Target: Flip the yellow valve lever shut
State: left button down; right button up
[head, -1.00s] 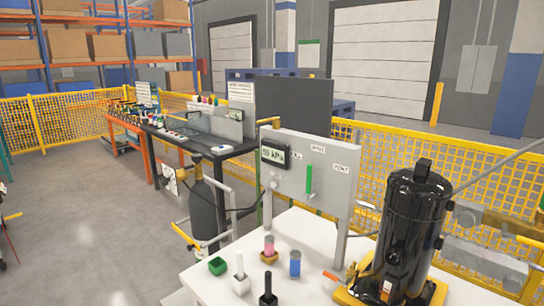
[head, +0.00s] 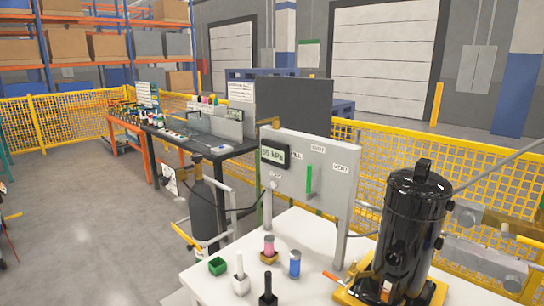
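A grey upright panel (head: 327,185) stands at the back of the white table (head: 222,287). It carries a digital gauge (head: 274,156) and several small labels, one of which seems to read VENT. A green upright lever (head: 309,179) is on its front. I cannot clearly make out a yellow valve lever on the panel. A short orange handle (head: 332,277) sticks out left of the black compressor (head: 413,225), near its yellow base (head: 352,292). Neither of my grippers can be made out in the view.
On the table are a green box (head: 217,266), a white holder (head: 240,284), a pink-topped vial (head: 269,246), a blue vial (head: 295,263) and a black holder (head: 268,293). A dark gas cylinder (head: 203,212) stands left of the table. Grey blocks (head: 485,259) show right of the compressor.

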aim_at(504, 233)
jog(key=k+z, duration=0.15)
jog(key=z, duration=1.3)
